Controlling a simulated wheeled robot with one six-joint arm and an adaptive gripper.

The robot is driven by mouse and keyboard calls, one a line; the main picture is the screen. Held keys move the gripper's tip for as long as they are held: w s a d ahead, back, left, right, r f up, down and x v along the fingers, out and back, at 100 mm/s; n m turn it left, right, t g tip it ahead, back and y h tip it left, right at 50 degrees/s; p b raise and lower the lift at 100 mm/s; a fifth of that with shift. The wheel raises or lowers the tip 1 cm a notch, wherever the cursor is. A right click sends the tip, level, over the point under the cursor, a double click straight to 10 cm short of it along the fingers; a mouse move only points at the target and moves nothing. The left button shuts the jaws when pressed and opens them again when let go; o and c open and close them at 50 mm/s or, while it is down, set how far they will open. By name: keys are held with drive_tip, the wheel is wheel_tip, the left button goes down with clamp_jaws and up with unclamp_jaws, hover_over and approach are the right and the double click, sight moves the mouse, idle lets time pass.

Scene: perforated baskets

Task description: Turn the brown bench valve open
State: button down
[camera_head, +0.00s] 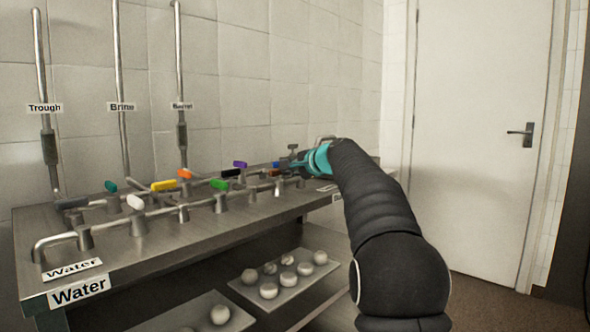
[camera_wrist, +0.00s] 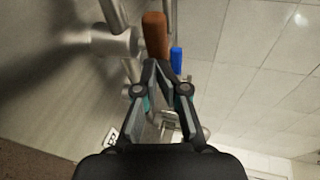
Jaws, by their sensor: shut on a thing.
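The brown valve handle (camera_wrist: 154,34) stands out in the upper middle of the wrist view, on a metal pipe fitting (camera_wrist: 115,41). In the head view, the brown handle (camera_head: 275,172) is a small patch at the far end of the bench, partly hidden by my gripper. My gripper (camera_wrist: 158,66) is shut on the near end of the brown handle, with its fingertips close together around it. In the head view, my gripper (camera_head: 287,169) reaches the far pipes from the right. How far the valve is turned cannot be told.
A blue handle (camera_wrist: 176,60) sits right beside my fingertips. Purple (camera_head: 240,164), black (camera_head: 231,173), green (camera_head: 219,184), orange (camera_head: 185,174), yellow (camera_head: 164,186) and white (camera_head: 135,202) handles line the metal bench (camera_head: 215,222). White balls on trays (camera_head: 284,290) lie below. A door (camera_head: 480,130) stands right.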

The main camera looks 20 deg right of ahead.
drive_tip(key=shift+w+a+f, duration=0.1)
drive_tip(key=shift+a+f, duration=0.05)
drive_tip(key=shift+f, duration=0.05)
drive_tip(key=shift+s+f+b, duration=0.15)
drive_tip(key=shift+s+b, duration=0.15)
drive_tip(key=w+d+b+v, duration=0.1)
drive_tip(key=d+b+v, duration=0.15)
drive_tip(key=v, duration=1.15)
drive_tip(key=s+a+f+n+g+h+p, duration=0.1)
drive_tip(key=s+f+n+g, duration=0.2)
drive_tip(key=f, duration=0.6)
drive_tip(key=s+f+n+g+h, duration=0.1)
drive_tip(key=s+f+g+h, duration=0.1)
drive_tip(key=s+f, duration=0.5)
drive_tip(key=s+a+f+n+g, duration=0.1)
drive_tip(key=s+a+f+n, duration=0.2)
drive_tip(key=s, duration=0.7)
drive_tip(key=s+a+f+n+g+h+p, duration=0.1)
drive_tip(key=s+a+f+n, duration=0.2)
drive_tip(key=s+a+f, duration=0.4)
drive_tip(key=s+a+f+n+g, duration=0.1)
drive_tip(key=s+a+f+n, duration=0.3)
drive_tip(key=s, duration=1)
drive_tip(key=shift+a+f+h, duration=0.4)
drive_tip(key=shift+a+f, duration=0.25)
drive_tip(key=shift+a, duration=0.8)
